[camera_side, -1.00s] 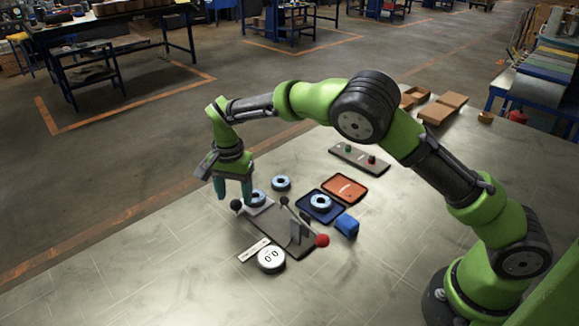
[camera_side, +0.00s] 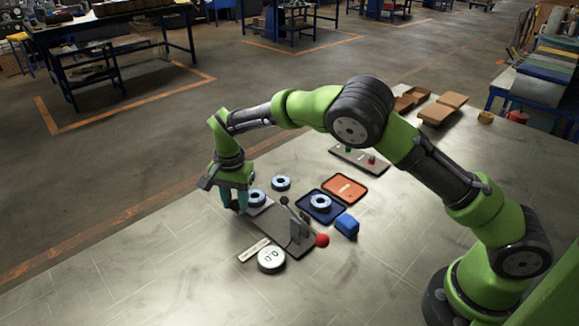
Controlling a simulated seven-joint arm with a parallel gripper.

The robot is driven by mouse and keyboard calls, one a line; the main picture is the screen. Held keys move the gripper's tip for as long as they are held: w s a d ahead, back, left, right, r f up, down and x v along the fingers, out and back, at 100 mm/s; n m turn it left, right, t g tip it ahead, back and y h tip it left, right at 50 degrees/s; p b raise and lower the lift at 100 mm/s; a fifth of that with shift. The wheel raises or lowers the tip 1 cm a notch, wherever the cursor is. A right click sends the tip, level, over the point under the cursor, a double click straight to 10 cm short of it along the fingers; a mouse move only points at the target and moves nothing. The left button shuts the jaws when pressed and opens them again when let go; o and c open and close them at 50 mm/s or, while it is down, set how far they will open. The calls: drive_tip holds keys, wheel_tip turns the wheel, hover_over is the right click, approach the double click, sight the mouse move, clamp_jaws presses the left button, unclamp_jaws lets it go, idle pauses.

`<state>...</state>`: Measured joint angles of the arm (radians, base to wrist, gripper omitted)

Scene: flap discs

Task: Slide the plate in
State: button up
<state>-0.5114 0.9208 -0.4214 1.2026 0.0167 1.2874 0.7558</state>
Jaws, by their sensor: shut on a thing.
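The light plate (camera_side: 262,210) lies at the left end of a dark grey fixture base (camera_side: 272,234), sticking out to the left. A blue-and-white flap disc (camera_side: 257,198) sits on it. My gripper (camera_side: 236,206) points down at the plate's outer left end, with its teal fingers shut on the plate's dark knob. The fingers mostly hide the knob. The fixture's upright grey part (camera_side: 300,228) stands toward the right end of the base, with a red ball (camera_side: 322,240) beside it and a thin lever with a black tip (camera_side: 284,200).
A round gauge (camera_side: 271,259) and a white label strip (camera_side: 254,250) lie in front. Another disc (camera_side: 281,183) lies loose behind.

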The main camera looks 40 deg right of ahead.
drive_tip(key=shift+s, duration=4.2)
drive_tip(key=o, duration=0.8)
wheel_tip(320, 180, up, 8)
